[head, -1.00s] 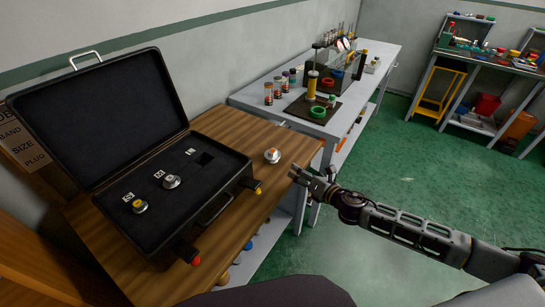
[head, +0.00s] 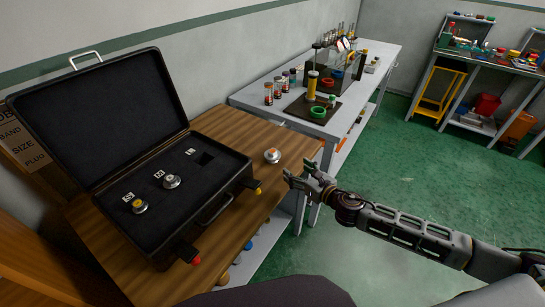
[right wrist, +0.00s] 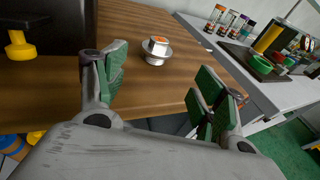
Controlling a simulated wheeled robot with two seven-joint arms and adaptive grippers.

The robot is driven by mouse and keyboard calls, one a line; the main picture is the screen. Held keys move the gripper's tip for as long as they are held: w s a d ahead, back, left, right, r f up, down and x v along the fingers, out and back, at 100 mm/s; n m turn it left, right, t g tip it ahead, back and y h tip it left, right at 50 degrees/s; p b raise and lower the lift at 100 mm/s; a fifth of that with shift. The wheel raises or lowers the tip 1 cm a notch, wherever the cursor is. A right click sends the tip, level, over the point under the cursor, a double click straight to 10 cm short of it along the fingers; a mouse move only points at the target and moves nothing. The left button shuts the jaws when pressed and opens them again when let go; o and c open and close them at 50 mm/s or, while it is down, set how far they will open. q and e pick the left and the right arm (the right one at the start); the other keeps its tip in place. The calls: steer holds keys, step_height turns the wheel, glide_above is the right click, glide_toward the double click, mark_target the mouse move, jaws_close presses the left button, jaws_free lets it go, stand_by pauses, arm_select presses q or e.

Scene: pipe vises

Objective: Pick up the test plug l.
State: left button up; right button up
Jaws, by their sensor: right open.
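A silver plug with an orange top (head: 272,156) stands on the wooden bench top, outside the black case and beside its empty square slot (head: 206,160). I take it as test plug l, though the case labels are too small to read surely. In the right wrist view the plug (right wrist: 156,48) sits ahead of my right gripper, between the lines of its green-padded fingers but beyond the tips. My right gripper (head: 297,177) is open and empty, just right of the bench edge in the head view. My left gripper is not in view.
The open black case (head: 222,205) holds two other plugs, one yellow-topped (head: 139,206) and one grey (head: 171,181). A yellow-tipped latch (head: 258,190) sticks out near the plug. A grey table (head: 255,97) with jars and a rack stands behind. Bench wood around the plug is clear.

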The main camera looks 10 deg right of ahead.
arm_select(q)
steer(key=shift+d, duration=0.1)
arm_select(e)
glide_toward(275, 154)
steer(key=shift+p+x, duration=0.35)
steer(key=shift+x, duration=1.1)
steer(key=shift+w+a+f, duration=0.1)
steer(key=shift+w+a, duration=0.1)
steer(key=shift+w, duration=0.3)
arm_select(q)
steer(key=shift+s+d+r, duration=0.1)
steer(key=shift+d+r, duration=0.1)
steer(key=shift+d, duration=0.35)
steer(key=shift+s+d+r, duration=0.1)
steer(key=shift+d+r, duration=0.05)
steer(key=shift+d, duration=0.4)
